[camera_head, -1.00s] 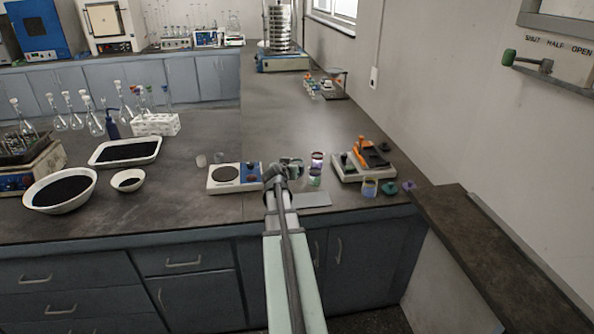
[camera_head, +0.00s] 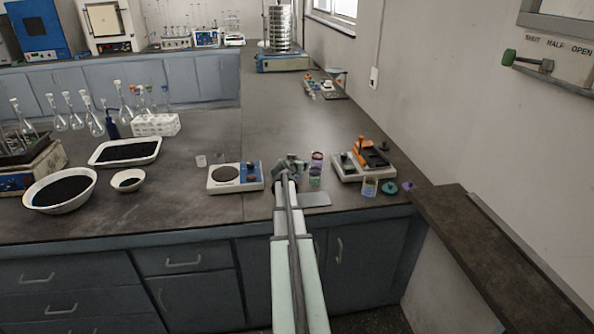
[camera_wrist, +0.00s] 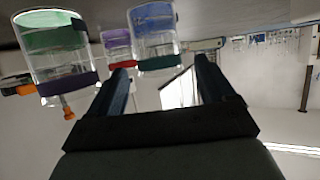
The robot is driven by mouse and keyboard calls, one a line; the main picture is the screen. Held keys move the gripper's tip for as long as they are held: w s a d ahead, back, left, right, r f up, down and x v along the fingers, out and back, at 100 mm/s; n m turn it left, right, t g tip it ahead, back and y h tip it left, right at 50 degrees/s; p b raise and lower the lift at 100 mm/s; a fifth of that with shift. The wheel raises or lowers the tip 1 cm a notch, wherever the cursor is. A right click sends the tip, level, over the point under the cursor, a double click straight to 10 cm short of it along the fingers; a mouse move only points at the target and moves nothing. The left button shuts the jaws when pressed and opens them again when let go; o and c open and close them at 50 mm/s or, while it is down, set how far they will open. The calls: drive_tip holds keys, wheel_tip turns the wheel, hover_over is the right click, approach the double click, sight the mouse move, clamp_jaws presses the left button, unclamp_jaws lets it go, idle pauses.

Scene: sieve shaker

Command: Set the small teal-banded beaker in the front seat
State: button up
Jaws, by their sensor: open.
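My gripper (camera_head: 290,165) is open and empty, low over the near bench, right of the white balance. In the wrist view, which looks upside down, its two fingers (camera_wrist: 162,63) point at a clear beaker with a teal band and blue contents (camera_wrist: 155,26). The beaker shows ahead of the gap; I cannot tell if it is between the fingers. In the head view I cannot make it out; the gripper probably covers it. A larger purple-banded beaker with green contents (camera_wrist: 55,40) stands beside it. I cannot identify the front seat for certain.
A red-banded beaker with purple contents (camera_wrist: 117,45) stands close by. The white balance (camera_head: 228,178) is left of my gripper. A grey plate (camera_head: 316,199) lies near the edge.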

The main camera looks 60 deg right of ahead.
drive_tip(key=x, duration=0.3)
drive_tip(key=shift+w+d+f, duration=0.1)
drive_tip(key=shift+d+f, duration=0.05)
drive_tip(key=shift+f, duration=0.05)
drive_tip(key=c, duration=1.2)
drive_tip(key=shift+r, duration=0.15)
